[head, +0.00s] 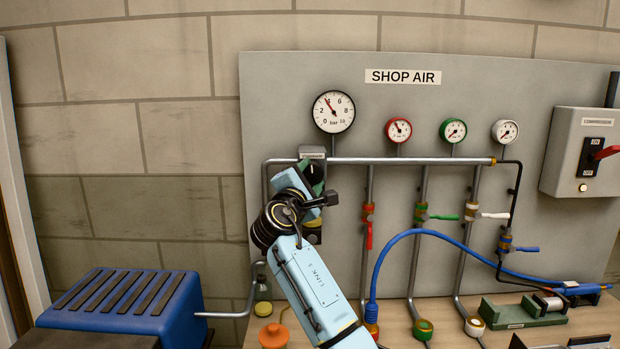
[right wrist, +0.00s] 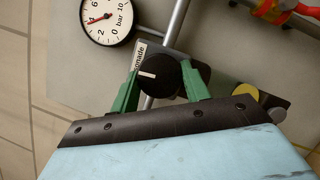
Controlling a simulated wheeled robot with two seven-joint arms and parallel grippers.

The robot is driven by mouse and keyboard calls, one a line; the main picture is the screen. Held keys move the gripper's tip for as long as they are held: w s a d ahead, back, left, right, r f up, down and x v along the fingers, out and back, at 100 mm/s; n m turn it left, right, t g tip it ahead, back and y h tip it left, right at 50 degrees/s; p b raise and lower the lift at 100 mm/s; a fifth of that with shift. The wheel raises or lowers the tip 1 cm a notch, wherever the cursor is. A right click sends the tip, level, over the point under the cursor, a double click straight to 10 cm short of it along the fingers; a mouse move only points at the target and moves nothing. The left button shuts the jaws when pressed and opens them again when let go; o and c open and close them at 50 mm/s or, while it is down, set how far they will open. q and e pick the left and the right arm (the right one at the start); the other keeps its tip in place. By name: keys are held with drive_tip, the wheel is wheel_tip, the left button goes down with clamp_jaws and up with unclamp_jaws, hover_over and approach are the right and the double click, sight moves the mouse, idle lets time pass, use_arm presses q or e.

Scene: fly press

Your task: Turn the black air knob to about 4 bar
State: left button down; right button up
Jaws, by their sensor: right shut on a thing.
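The black air knob (right wrist: 158,75) sits between the two green fingers of my right gripper (right wrist: 161,86) in the right wrist view. The gripper is shut on it, and the knob's white mark points left in that view. In the head view my right gripper (head: 317,184) is at the regulator below the large gauge, and the arm hides most of the knob. The large white bar gauge (head: 333,112) has its red needle near 4; it also shows in the right wrist view (right wrist: 107,16), again near 4. My left gripper is not in view.
The grey SHOP AIR panel (head: 270,90) carries a red gauge (head: 398,130), a green gauge (head: 453,131) and a white gauge (head: 505,131). Pipes with coloured valves run below. A blue ribbed box (head: 130,302) stands at lower left. A compressor switch box (head: 580,150) is at right.

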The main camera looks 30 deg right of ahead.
drive_tip(key=o, duration=1)
drive_tip(key=b+v, duration=0.2)
drive_tip(key=v, duration=1.1)
drive_tip(key=shift+a, duration=0.2)
drive_tip(key=shift+s+f, duration=0.1)
drive_tip(key=shift+f, duration=0.1)
